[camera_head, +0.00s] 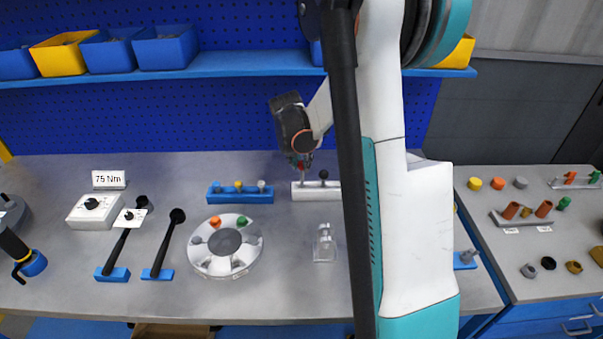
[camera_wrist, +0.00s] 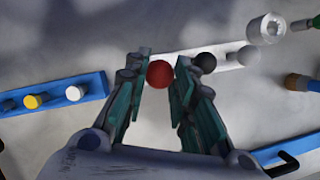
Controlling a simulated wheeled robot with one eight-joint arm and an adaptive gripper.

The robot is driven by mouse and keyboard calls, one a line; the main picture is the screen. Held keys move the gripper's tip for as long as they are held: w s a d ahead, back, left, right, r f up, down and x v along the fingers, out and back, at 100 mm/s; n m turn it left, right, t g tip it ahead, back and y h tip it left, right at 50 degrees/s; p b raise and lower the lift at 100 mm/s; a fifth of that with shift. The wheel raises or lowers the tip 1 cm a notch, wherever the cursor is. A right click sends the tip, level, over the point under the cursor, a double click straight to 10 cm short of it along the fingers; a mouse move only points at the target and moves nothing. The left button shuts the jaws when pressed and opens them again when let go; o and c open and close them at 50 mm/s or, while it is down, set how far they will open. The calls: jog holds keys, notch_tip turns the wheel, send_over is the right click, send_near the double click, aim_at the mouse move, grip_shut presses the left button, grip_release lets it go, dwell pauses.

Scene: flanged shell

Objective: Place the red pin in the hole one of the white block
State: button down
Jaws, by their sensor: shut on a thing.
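My gripper (camera_head: 300,158) is shut on the red pin. In the wrist view the pin's round red head (camera_wrist: 159,73) sits between the two fingertips of my gripper (camera_wrist: 160,68). In the head view the red pin (camera_head: 301,166) is a small red spot over the left end of the white block (camera_head: 316,194). The white block also shows in the wrist view (camera_wrist: 227,55), carrying a black-headed pin (camera_wrist: 205,62) and a pale-headed pin (camera_wrist: 249,55). The red pin's lower end is hidden, so I cannot tell whether it is in a hole.
A blue block (camera_head: 240,198) with several pins stands left of the white block. A round grey-white fixture (camera_head: 226,265) and a clear part (camera_head: 325,245) lie in front. Black-handled tools (camera_head: 165,245) are further left. My arm hides the bench right of the white block.

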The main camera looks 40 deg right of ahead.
aim_at(301, 167)
notch_tip(301, 167, down, 4)
jog(key=shift+f+b, duration=0.1)
jog(key=shift+b, duration=0.55)
jog(key=c, duration=1.3)
grip_release()
jog(key=shift+c, duration=0.2)
jog(key=p+v, duration=0.3)
jog(key=v, duration=0.9)
jog(key=shift+p, duration=0.3)
